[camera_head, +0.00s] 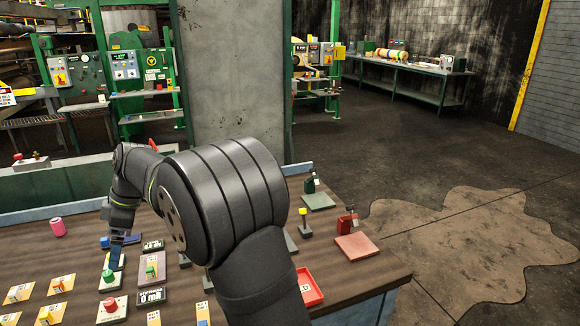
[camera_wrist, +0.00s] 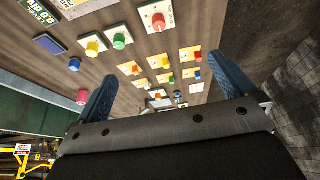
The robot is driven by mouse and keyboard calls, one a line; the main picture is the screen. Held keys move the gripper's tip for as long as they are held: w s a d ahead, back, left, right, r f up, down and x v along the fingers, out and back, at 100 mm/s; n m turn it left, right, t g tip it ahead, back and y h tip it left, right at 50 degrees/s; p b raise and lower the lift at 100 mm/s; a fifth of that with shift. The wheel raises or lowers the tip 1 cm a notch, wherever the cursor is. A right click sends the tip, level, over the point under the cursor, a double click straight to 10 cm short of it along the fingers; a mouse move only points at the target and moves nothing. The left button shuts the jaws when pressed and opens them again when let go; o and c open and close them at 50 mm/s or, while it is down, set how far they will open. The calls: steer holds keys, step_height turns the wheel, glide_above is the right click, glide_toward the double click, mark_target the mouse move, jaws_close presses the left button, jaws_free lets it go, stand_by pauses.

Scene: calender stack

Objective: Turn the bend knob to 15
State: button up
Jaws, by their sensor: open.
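Several coloured knobs sit on small plates on the brown bench; I cannot read which label says bend. A red knob (camera_head: 110,303) on a white plate is at the front, also in the wrist view (camera_wrist: 158,21). A green knob (camera_head: 108,276) is just behind it, also in the wrist view (camera_wrist: 118,41). The wrist view also shows a yellow knob (camera_wrist: 92,47) and a blue knob (camera_wrist: 74,64) in that row. A dark display (camera_head: 151,296) beside the red knob seems to read 0 mil. My gripper (camera_wrist: 165,70) is open and empty, its blue fingers wide apart over the bench, behind the green knob in the head view.
A pink cylinder (camera_head: 57,227) stands at the left. A red tray (camera_head: 309,287) and small devices (camera_head: 356,243) occupy the right side. A concrete pillar (camera_head: 230,80) rises behind the bench.

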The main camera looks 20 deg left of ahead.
mark_target(110, 301)
steer(key=c, duration=0.4)
steer(key=shift+w+a+f+n+h, duration=0.3)
steer(key=shift+a+f+n, duration=0.4)
steer(key=shift+n, duration=0.2)
steer(key=c, duration=0.7)
steer(key=shift+a+f+n, duration=0.1)
steer(key=shift+f+n, duration=0.15)
steer(key=shift+n, duration=0.05)
steer(key=shift+c, duration=0.2)
steer(key=shift+g, duration=0.3)
steer(key=x, duration=1.7)
steer(key=shift+f, duration=0.2)
steer(key=c, duration=1)
